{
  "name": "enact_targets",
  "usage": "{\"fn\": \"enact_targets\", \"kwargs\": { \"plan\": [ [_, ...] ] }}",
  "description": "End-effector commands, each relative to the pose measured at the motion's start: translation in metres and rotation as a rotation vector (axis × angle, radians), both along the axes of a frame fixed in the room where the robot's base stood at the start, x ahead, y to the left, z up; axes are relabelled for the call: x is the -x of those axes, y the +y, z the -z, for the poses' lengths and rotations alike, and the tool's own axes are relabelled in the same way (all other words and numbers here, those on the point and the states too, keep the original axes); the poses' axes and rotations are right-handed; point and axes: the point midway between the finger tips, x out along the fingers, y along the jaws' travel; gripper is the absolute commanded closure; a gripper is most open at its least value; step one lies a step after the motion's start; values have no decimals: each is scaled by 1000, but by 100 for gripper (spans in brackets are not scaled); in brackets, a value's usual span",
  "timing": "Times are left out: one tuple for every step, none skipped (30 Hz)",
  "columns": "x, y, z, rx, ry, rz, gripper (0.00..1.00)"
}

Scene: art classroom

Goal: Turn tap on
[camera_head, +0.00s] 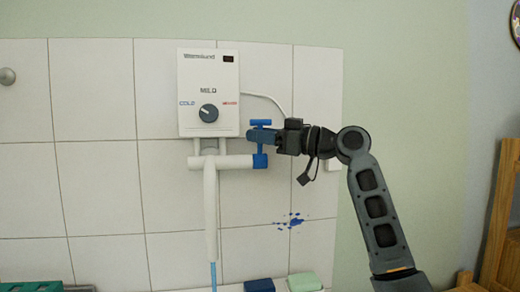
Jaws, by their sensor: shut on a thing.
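The tap (228,162) is a white pipe under a white water heater (208,92) on the tiled wall. Its long white spout (210,212) points down. The blue tap handle (261,123) is T-shaped and stands up from the pipe's right end, above a blue collar (260,161). My gripper (256,137) reaches in from the right and is shut on the blue handle's stem, just below its crossbar. The fingers hide part of the stem. A thin light-blue streak (213,276) shows below the spout's end; I cannot tell whether it is running water.
The heater has a dark dial (208,113) and a white cable (268,99) running behind my gripper. Blue (259,285) and green (304,282) blocks sit at the bottom edge. Wooden furniture (499,235) stands at right.

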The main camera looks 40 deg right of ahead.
Motion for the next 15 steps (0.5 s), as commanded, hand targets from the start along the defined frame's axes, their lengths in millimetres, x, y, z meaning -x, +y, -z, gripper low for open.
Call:
{"fn": "enact_targets", "kwargs": {
  "plan": [
    [1,1,7,11,-18,0,100],
    [2,1,7,18,-30,0,100],
    [3,2,7,28,-45,-1,100],
    [3,3,8,35,-55,-1,100],
    [4,3,8,42,-66,-1,100],
    [5,4,8,52,-80,-1,100],
    [6,4,8,59,-91,0,100],
    [6,4,8,65,-100,0,100],
    [7,5,8,73,-112,0,100],
    [7,5,7,79,-121,0,100],
    [8,6,7,85,-128,0,100],
    [9,6,6,90,-136,0,100],
    [9,6,6,93,-141,0,100],
    [9,6,5,95,-145,1,100],
    [10,6,5,98,-148,1,100]
  ]
}}
